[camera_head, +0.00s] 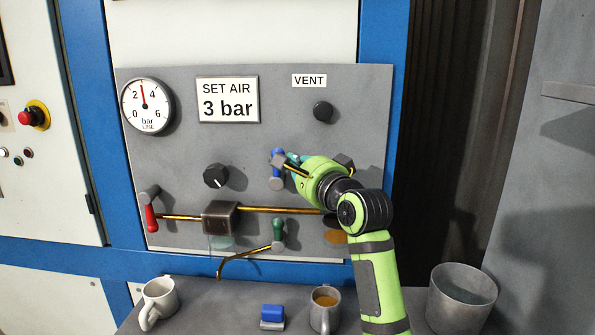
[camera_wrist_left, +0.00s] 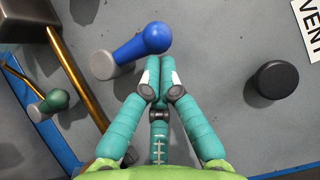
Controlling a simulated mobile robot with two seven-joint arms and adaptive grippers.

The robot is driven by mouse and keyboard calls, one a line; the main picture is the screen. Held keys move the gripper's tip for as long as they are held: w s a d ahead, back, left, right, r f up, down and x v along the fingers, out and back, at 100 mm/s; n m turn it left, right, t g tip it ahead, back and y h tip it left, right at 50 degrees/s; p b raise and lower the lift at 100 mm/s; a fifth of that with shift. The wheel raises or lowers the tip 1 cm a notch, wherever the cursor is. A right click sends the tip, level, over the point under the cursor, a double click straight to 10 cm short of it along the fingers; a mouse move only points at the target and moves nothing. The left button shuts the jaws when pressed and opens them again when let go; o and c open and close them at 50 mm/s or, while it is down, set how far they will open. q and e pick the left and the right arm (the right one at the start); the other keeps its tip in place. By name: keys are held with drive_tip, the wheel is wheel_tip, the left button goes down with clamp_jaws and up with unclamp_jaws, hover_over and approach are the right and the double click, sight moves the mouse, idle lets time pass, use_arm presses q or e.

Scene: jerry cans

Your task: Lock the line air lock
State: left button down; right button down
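A grey panel (camera_head: 180,180) carries several levers and knobs; I cannot tell which one is the line air lock. The blue lever (camera_head: 276,174) points up from its grey hub and is partly covered by my left gripper (camera_head: 283,163). In the left wrist view the blue lever (camera_wrist_left: 150,39) lies just beyond the fingertips (camera_wrist_left: 159,72), which are together with nothing between them. I cannot tell whether they touch it. A red lever (camera_head: 151,216) hangs down at the left end of the brass pipe (camera_head: 275,209). A green lever (camera_head: 279,231) points up below the pipe. My right gripper is not in view.
The gauge (camera_head: 146,106) reads near 3 bar, beside a "SET AIR 3 bar" sign (camera_head: 228,100). Black knobs (camera_head: 215,176) and (camera_head: 322,112) stick out of the panel. Mugs (camera_head: 160,298) and (camera_head: 325,311), a blue-topped item (camera_head: 272,315) and a bucket (camera_head: 461,300) stand below.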

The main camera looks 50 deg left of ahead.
use_arm(q)
drive_tip(key=shift+r, duration=0.1)
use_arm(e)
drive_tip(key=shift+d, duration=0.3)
use_arm(q)
drive_tip(key=s+d, duration=0.1)
drive_tip(key=d, duration=0.6)
drive_tip(key=shift+d+f, duration=0.2)
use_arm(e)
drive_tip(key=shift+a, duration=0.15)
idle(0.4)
